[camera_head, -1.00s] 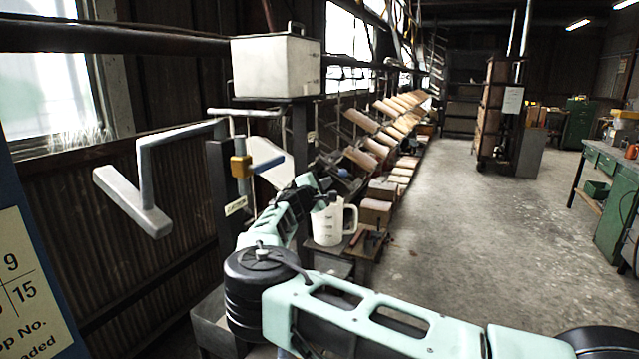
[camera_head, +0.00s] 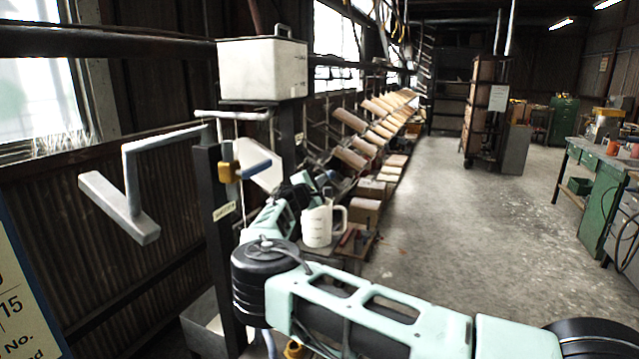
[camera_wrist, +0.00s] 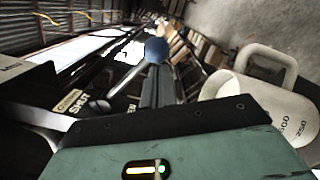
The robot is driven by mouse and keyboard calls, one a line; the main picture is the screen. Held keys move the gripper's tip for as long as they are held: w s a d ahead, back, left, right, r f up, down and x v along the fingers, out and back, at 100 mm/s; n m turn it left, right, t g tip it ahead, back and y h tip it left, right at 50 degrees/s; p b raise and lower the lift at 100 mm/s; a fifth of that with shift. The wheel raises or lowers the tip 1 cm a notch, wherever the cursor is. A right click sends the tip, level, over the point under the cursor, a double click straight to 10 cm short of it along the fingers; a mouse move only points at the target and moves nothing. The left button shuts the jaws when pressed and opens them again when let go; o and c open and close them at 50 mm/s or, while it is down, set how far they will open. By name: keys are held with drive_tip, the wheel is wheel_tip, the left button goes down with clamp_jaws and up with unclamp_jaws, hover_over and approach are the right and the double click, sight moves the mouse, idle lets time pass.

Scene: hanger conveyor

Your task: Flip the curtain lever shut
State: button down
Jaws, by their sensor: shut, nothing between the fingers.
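The lever shows in the wrist view as a thin grey rod with a round blue knob (camera_wrist: 157,50). In the head view its blue handle (camera_head: 257,169) sticks out to the right of a yellow block (camera_head: 228,172) on a dark post (camera_head: 216,240). A label reading SHUT (camera_wrist: 72,103) lies left of the rod in the wrist view. My gripper (camera_wrist: 159,78) is shut and empty, its tips just below the knob in the picture. I cannot tell whether they touch it. In the head view my arm largely hides the gripper.
A white measuring jug (camera_head: 318,226) stands close to my wrist and at the right of the wrist view (camera_wrist: 255,110). A grey bent bar (camera_head: 128,205) juts left from the post. A metal box (camera_head: 262,68) stands behind. Open floor (camera_head: 440,220) lies right.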

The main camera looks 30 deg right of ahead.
drive_tip(key=shift+s+d+r, duration=0.1)
drive_tip(key=shift+s+r, duration=0.05)
drive_tip(key=shift+s+d+r+n+b, duration=0.25)
drive_tip(key=shift+r+n, duration=0.25)
drive_tip(key=shift+n, duration=0.3)
drive_tip(key=shift+s+d+r+n+b, duration=0.2)
drive_tip(key=shift+r+n, duration=0.25)
drive_tip(key=shift+n, duration=0.35)
wheel_tip(320, 180, up, 7)
drive_tip(key=n+t+p, duration=0.1)
drive_tip(key=n+p, duration=0.1)
drive_tip(key=n, duration=0.7)
drive_tip(key=shift+s+d+r, duration=0.15)
drive_tip(key=shift+s, duration=0.15)
drive_tip(key=shift+n, duration=0.3)
